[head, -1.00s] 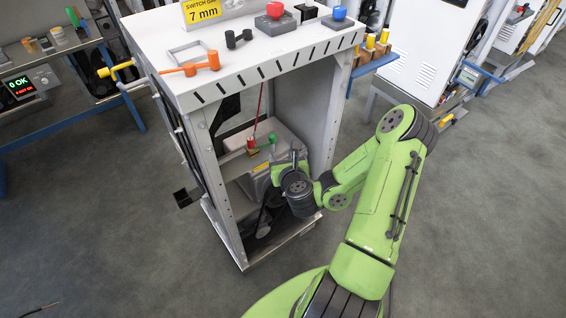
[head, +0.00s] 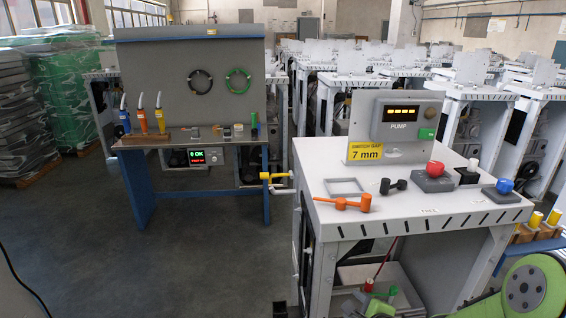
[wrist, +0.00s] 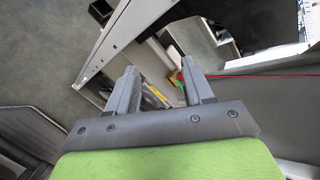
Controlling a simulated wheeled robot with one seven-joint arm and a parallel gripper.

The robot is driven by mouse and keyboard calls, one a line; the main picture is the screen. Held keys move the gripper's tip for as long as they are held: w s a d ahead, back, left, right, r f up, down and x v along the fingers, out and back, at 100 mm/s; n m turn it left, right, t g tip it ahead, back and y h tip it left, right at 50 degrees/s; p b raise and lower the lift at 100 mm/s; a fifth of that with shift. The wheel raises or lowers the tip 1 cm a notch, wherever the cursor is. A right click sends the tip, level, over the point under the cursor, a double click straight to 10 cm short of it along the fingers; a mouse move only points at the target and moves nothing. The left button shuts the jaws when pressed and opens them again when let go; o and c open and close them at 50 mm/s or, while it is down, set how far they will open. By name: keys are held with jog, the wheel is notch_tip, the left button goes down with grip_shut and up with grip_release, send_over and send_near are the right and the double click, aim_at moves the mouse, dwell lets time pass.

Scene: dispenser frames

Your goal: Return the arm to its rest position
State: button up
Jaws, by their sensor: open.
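In the wrist view my gripper (wrist: 160,75) has its two grey fingers apart, with nothing held between them. Beyond the fingertips are parts of the dispenser frame's inside, with small green and red parts (wrist: 178,79) close by the right finger; I cannot tell the distance. In the head view a green joint of my arm (head: 535,287) shows at the lower right, in front of the dispenser frame (head: 412,222).
A red handle (head: 368,285) and a green handle (head: 392,291) sit inside the frame. On its top lie an orange lever (head: 353,203), a black lever (head: 393,186), a red button (head: 435,168) and a blue knob (head: 505,186). A blue workbench (head: 142,185) stands left. Open floor lies between.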

jog(key=s+a+r+n+g+h+p, duration=0.1)
jog(key=s+r+n+g, duration=0.1)
jog(key=s+r+n, duration=0.7)
jog(key=s+a+r+n+g+h, duration=0.1)
jog(key=s+a+r+n+g, duration=0.1)
jog(key=s+r+n, duration=0.7)
jog(key=s+n+g, duration=0.1)
jog(key=s+n, duration=0.3)
jog(key=s, duration=0.2)
jog(key=shift+s+a+r+g+p, duration=0.2)
jog(key=shift+s+a+g+p, duration=0.05)
jog(key=shift+s+g+p, duration=0.1)
jog(key=shift+c, duration=0.4)
